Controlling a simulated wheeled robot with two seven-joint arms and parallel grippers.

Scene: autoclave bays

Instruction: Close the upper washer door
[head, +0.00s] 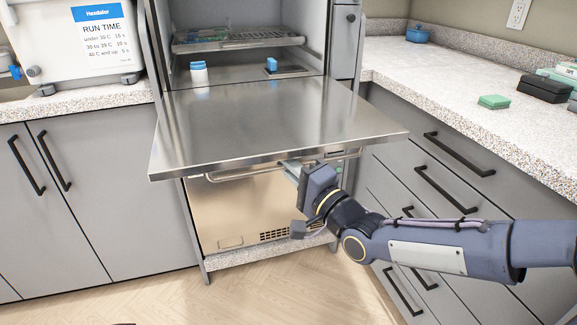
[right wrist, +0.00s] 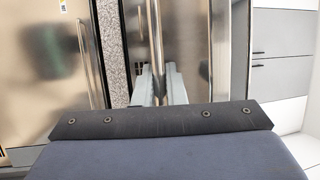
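The upper washer door (head: 270,120) is a steel panel folded down and lying open, roughly level, in front of the washer chamber. A bar handle (head: 245,173) runs under its front edge. My right gripper (head: 292,170) is at this front edge, right of its middle, with its fingertips partly hidden under the door. In the right wrist view the two pale fingers (right wrist: 160,86) lie on either side of a steel bar (right wrist: 156,45), seemingly the handle. Whether they press on it cannot be told. My left gripper is not in view.
Inside the chamber are a wire rack (head: 235,40), a white and blue item (head: 199,73) and a small blue item (head: 271,65). The lower steel door (head: 235,215) is shut below. Grey drawers (head: 440,185) and a speckled counter (head: 470,105) stand at right.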

